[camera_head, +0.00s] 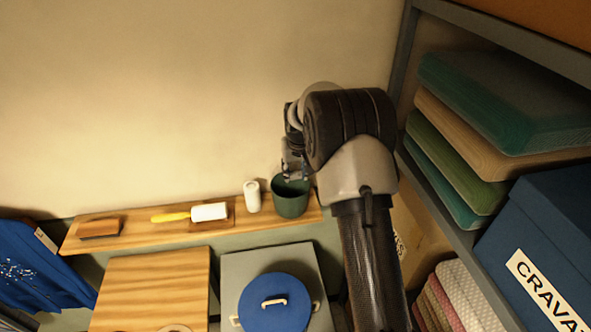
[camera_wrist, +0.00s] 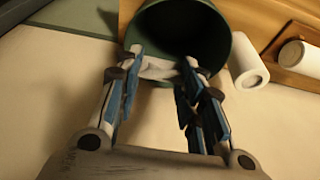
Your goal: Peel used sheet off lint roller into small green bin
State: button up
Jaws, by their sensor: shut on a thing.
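The small green bin (camera_head: 291,203) stands at the right end of the wooden wall shelf. My gripper (camera_head: 294,174) is just above its mouth. In the wrist view, the bin's dark opening (camera_wrist: 196,38) lies right beyond my fingertips (camera_wrist: 162,58). A crumpled whitish sheet (camera_wrist: 158,69) is between the fingers, and they are shut on it at the bin's rim. The lint roller (camera_head: 209,212), with a white roll and yellow handle, lies on the shelf left of the bin. Its white end also shows in the wrist view (camera_wrist: 300,57).
A white upright roll (camera_head: 252,197) stands beside the bin, close to it. A wooden brush-like block (camera_head: 100,228) lies at the shelf's left. Below are a blue lidded pot (camera_head: 275,302) and a wooden top (camera_head: 150,285). A rack with folded textiles (camera_head: 455,165) stands at right.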

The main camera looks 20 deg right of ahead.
jog(key=o, duration=0.7)
jog(key=shift+r, duration=0.15)
jog(key=v, duration=1.2)
